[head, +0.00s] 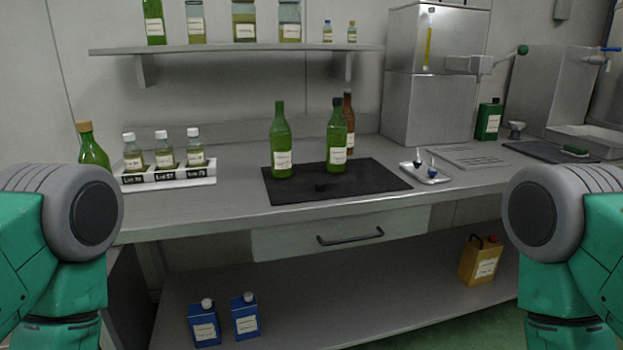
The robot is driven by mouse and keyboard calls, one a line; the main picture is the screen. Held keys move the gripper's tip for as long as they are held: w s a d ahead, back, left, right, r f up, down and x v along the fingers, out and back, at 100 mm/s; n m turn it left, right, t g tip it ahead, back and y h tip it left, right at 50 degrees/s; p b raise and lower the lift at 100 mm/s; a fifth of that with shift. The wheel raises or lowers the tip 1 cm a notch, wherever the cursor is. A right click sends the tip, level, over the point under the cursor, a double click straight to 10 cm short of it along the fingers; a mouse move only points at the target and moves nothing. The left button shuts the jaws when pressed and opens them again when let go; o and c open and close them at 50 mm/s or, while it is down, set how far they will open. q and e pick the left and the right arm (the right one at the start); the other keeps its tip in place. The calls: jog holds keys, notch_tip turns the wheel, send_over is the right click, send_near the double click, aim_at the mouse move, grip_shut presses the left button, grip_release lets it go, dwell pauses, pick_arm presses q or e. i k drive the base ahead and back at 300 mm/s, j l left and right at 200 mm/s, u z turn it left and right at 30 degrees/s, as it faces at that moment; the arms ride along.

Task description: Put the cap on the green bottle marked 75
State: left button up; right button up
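Two green bottles stand upright on a black mat (384,184) on the bench. The left green bottle (280,138) has a bare neck with no dark cap on it. The right green bottle (336,138) has a dark cap on top. Their white labels are too small to read, so I cannot tell which is marked 75. A small dark piece that looks like a loose cap (321,187) lies on the mat in front, between the bottles. Parts of my two arms show at the left and right edges. Neither gripper is in view.
A brown bottle (349,108) stands behind the right green bottle. A white rack (168,180) with white-capped sample bottles is left, beside another green bottle (92,150). A small tray (438,179) lies right of the mat. A shelf (230,48) with bottles hangs above.

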aim_at(280, 143)
jog(key=i+l+u, duration=0.3)
jog(key=i+u, duration=0.2)
jog(key=i+l+u, duration=0.45)
